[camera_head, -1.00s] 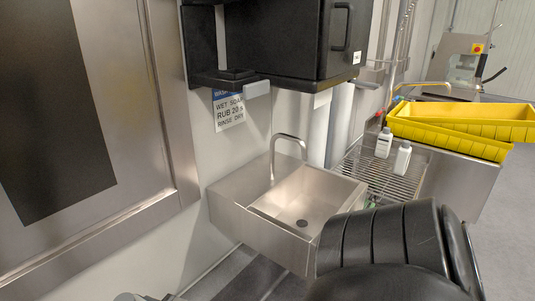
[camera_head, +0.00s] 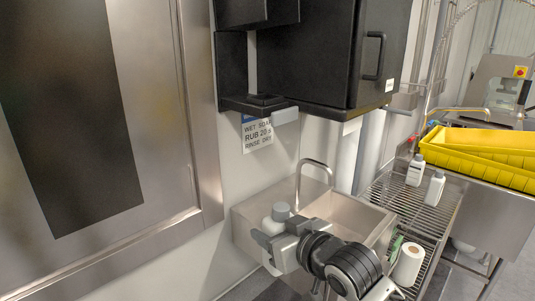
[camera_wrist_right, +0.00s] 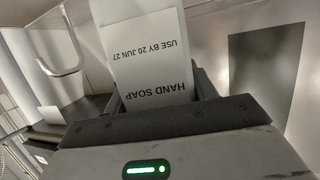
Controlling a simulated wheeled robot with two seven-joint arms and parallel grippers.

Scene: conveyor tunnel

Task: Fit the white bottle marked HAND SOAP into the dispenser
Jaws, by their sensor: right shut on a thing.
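My right gripper (camera_head: 276,240) is shut on the white bottle marked HAND SOAP (camera_wrist_right: 155,60). In the head view the bottle (camera_head: 271,222) is roughly upright with its grey cap up, in front of the sink's left side, partly hidden by the fingers. In the wrist view its label is upside down and also reads USE BY 20 JUN 27. The black dispenser (camera_head: 233,72) is on the wall above, with a shelf-like base (camera_head: 256,103) and an empty gap over it. The bottle is below it and apart from it. My left gripper is out of view.
A black cabinet (camera_head: 330,60) with a handle adjoins the dispenser on the right. Below are a hand-wash sign (camera_head: 257,135), a tap (camera_head: 318,164) and a steel sink (camera_head: 350,212). Two white bottles (camera_head: 415,171) (camera_head: 435,188) stand on a wire rack near yellow trays (camera_head: 480,155).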

